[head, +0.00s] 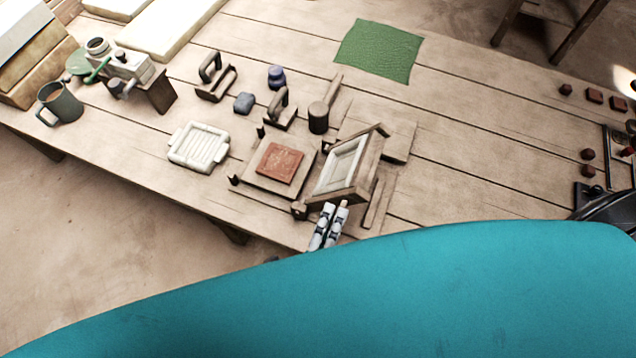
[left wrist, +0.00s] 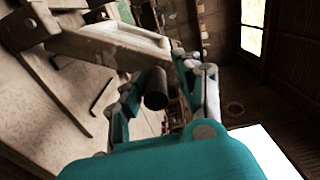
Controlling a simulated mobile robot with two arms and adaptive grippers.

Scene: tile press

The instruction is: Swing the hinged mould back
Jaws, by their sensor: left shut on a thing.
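The hinged mould (head: 344,167) is a wooden frame with a pale inner panel, tilted up on the right side of the press base (head: 258,182). A reddish-brown clay tile (head: 279,162) with a raised pattern lies flat on the base, uncovered. My left gripper (head: 328,222) is at the mould's near lower edge, shut on the mould. In the left wrist view the mould (left wrist: 110,42) spans the upper left, beyond the fingers (left wrist: 160,100); the exact contact is hard to see. My right gripper is not in view.
A white ribbed plate (head: 199,147) lies left of the base. A handled wooden block (head: 280,107) and a dark cylinder (head: 318,117) stand behind it. A flat board (head: 400,140) lies right of the mould. A green cloth (head: 379,50) lies farther back, with bare tabletop to its right.

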